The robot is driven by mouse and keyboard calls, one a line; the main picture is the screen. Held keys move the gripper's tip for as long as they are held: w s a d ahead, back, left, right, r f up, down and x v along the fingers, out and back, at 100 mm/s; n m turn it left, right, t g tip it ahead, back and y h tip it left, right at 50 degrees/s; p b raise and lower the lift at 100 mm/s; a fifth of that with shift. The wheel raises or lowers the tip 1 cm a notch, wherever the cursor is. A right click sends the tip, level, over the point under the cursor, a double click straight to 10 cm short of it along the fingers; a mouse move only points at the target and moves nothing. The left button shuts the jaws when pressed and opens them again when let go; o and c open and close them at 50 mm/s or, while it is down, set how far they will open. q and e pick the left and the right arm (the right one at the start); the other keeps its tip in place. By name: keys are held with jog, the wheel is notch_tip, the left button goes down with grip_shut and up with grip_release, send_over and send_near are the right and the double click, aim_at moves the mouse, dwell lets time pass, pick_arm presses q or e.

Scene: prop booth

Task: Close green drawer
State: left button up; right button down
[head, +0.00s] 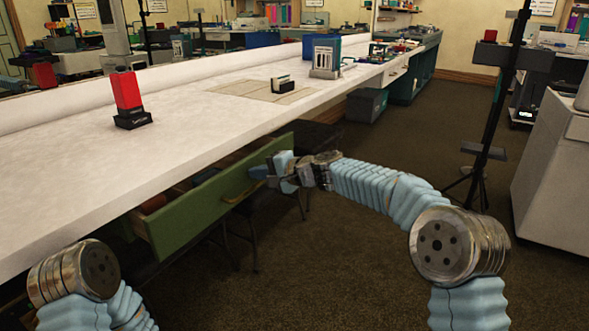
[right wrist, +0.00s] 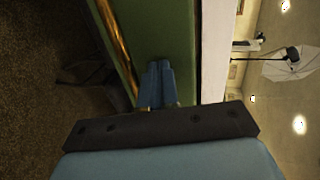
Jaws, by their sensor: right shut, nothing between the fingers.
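The green drawer (head: 205,205) stands pulled out from under the white table, with its front toward my right arm. Its yellow handle (head: 240,193) is on the front panel. A reddish thing shows inside the drawer, partly hidden by the tabletop. My right gripper (head: 258,172) is at the drawer front near the handle; its fingers are shut and hold nothing. In the right wrist view the shut blue fingers (right wrist: 158,82) point at the green panel (right wrist: 165,30), beside the golden handle (right wrist: 118,40); I cannot tell whether they touch it. Only my left arm shows, without its gripper.
The white table (head: 60,195) runs along the left, above the drawer. It bears a red item on a black stand (head: 128,97), a mat (head: 268,90) and a blue box (head: 320,50). A black light stand (head: 490,120) and a pale cabinet (head: 555,165) stand right. Open carpet lies between.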

jog(key=w+a+p, duration=0.1)
jog(key=a+p, duration=0.1)
jog(key=w+a+p, duration=0.2)
jog(key=a, duration=0.1)
jog(key=w+a+p, duration=0.2)
jog(key=shift+w+a+r, duration=0.1)
jog(key=shift+a, duration=0.3)
pick_arm(q)
notch_tip(320, 180, up, 7)
jog(key=d, duration=0.2)
jog(key=shift+s+r+h, duration=0.2)
jog(key=shift+s+h, duration=0.05)
jog(key=shift+h, duration=0.05)
jog(key=shift+d, duration=0.1)
pick_arm(e)
jog(key=shift+a+r, duration=0.1)
jog(key=shift+r, duration=0.05)
pick_arm(q)
jog(key=shift+f, duration=0.1)
